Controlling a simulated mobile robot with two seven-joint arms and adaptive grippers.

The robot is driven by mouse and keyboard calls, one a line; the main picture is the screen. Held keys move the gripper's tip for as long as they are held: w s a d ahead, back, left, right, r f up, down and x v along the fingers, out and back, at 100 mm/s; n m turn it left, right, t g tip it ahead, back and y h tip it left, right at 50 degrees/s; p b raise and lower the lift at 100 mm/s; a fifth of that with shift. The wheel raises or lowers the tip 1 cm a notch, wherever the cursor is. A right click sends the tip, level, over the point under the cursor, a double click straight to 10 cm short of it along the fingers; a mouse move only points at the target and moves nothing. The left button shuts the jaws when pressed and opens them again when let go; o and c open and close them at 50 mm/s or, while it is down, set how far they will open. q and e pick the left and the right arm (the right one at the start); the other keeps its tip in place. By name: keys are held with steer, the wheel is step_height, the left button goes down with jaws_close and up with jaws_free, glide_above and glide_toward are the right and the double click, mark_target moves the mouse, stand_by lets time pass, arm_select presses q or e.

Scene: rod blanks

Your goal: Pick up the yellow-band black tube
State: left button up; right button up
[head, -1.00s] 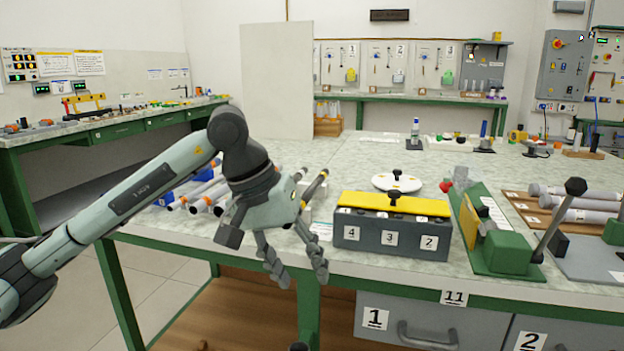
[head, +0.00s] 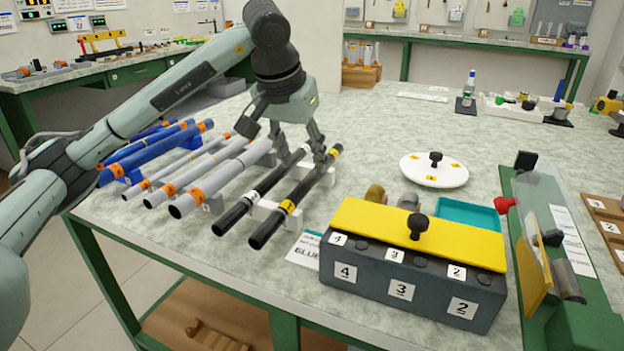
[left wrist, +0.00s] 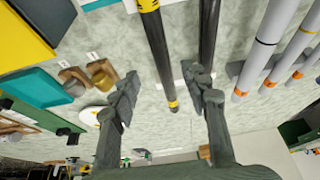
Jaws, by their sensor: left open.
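The yellow-band black tube (head: 272,226) is the right one of two black tubes lying slantwise on white rests on the bench. It has yellow bands near both ends. The other black tube (head: 243,208), with white bands, lies beside it to the left. My left gripper (head: 300,153) is open over the far part of the black tubes, one finger by the yellow-band tube. In the left wrist view, the yellow-band tube (left wrist: 159,50) passes between the open fingers (left wrist: 160,84), and the other black tube (left wrist: 208,35) runs behind one finger. Contact cannot be told. My right gripper is out of view.
Grey tubes (head: 225,164) with orange bands and blue tubes (head: 150,145) lie to the left. A grey box with a yellow lid (head: 360,222) stands close on the right, with a white disc (head: 434,170) behind it. The bench behind the gripper is mostly clear.

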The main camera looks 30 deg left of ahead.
mark_target(306, 179)
arm_select(q)
steer(key=x, duration=0.6)
steer(key=shift+a, duration=0.15)
steer(key=shift+c, duration=0.3)
steer(key=c, duration=0.9)
